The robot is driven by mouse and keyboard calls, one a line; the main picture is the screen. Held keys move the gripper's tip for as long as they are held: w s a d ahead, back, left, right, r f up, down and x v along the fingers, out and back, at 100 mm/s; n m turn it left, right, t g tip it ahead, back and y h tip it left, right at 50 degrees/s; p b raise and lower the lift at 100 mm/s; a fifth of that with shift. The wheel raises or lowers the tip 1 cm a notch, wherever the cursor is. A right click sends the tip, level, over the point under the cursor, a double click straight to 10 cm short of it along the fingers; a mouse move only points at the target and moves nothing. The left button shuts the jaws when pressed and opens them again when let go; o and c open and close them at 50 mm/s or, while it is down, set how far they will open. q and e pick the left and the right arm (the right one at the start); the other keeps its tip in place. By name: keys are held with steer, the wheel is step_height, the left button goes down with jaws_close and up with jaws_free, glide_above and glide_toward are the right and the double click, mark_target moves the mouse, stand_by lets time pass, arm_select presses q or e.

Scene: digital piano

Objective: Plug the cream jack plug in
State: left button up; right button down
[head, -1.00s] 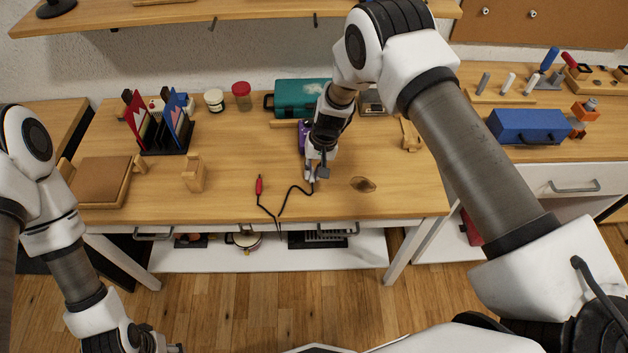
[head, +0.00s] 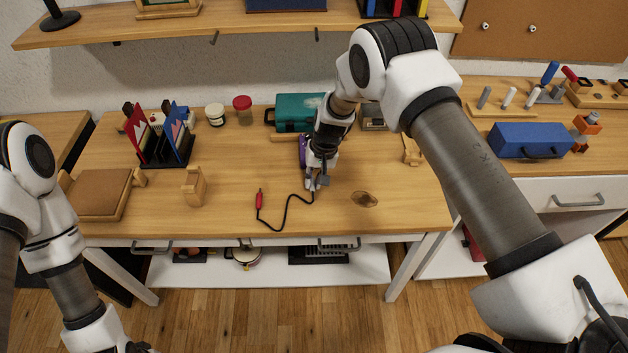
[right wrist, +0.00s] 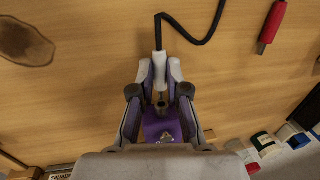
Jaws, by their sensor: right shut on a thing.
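My right gripper (head: 314,185) is low over the middle of the table and shut on the cream jack plug. In the right wrist view the cream plug (right wrist: 159,70) sits between the fingertips (right wrist: 160,78), with its black cable (right wrist: 186,35) leaving the far end. A purple box (right wrist: 162,127) with a metal fitting on it lies in line with the plug, between the fingers. I cannot tell whether the plug's tip touches it. In the head view the purple box (head: 303,150) is mostly hidden behind my right gripper. My left gripper (head: 138,348) is barely in view at the bottom edge.
A red plug (head: 259,199) lies on the table at the cable's other end. A wooden block (head: 193,186), a teal case (head: 297,114) and jars (head: 243,108) stand around.

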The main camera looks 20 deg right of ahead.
steer(key=shift+w+d+b, duration=0.2)
steer(key=shift+w+b, duration=0.35)
steer(key=shift+w, duration=0.15)
steer(key=shift+w+d+b, duration=0.15)
steer(key=shift+w+b, duration=0.35)
steer(key=shift+w, duration=0.15)
steer(key=c, duration=1.1)
jaws_free()
steer(key=shift+r, duration=0.15)
steer(key=shift+d+r+p, duration=0.25)
steer(key=shift+r+p, duration=0.55)
steer(key=shift+r, duration=0.35)
steer(key=shift+d+r+p, duration=0.2)
steer(key=shift+r+p, duration=0.6)
steer(key=shift+r, duration=0.35)
